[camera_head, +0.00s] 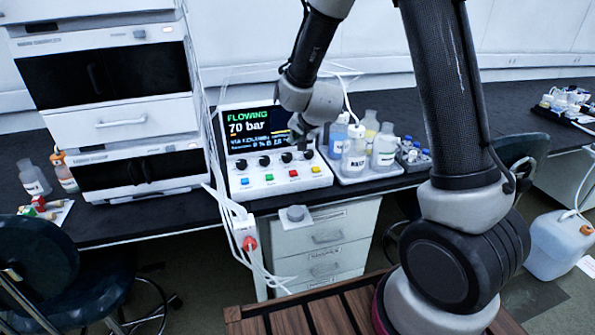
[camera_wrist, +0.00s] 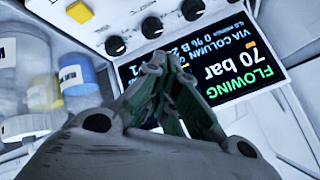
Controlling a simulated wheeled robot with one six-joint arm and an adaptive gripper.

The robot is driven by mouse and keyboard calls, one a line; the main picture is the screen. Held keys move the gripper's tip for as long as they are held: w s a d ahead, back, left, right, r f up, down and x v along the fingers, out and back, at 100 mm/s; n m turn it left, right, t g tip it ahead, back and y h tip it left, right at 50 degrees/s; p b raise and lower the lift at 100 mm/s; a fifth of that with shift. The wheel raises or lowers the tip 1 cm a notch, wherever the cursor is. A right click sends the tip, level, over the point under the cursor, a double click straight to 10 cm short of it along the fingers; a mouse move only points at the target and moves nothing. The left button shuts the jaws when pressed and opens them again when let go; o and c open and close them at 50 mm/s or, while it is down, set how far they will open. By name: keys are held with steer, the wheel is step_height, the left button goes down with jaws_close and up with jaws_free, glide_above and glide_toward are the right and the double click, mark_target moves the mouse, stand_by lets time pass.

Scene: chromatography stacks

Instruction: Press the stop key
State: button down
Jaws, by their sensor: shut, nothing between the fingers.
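The control box (camera_head: 262,150) stands on the dark bench, with a screen (camera_head: 250,127) reading FLOWING, 70 bar. Below the screen are a row of black knobs and a row of green, blue, red and yellow keys. The red key (camera_head: 293,173) may be the stop key; its label is too small to read. My gripper (camera_head: 300,143) is shut and empty, in front of the screen's right side and above the knobs. In the wrist view my gripper (camera_wrist: 167,62) points at the panel between the black knobs and the screen (camera_wrist: 212,68). The yellow key (camera_wrist: 80,12) shows there; the red key does not.
A tray of bottles (camera_head: 372,172) stands close to the box's right. Stacked white instruments (camera_head: 125,120) stand to its left.

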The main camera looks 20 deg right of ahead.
mark_target(296, 171)
stand_by(0.3)
steer(key=shift+f, duration=4.45)
steer(key=shift+f, duration=0.4)
steer(key=shift+f, duration=0.5)
steer(key=shift+r, duration=0.95)
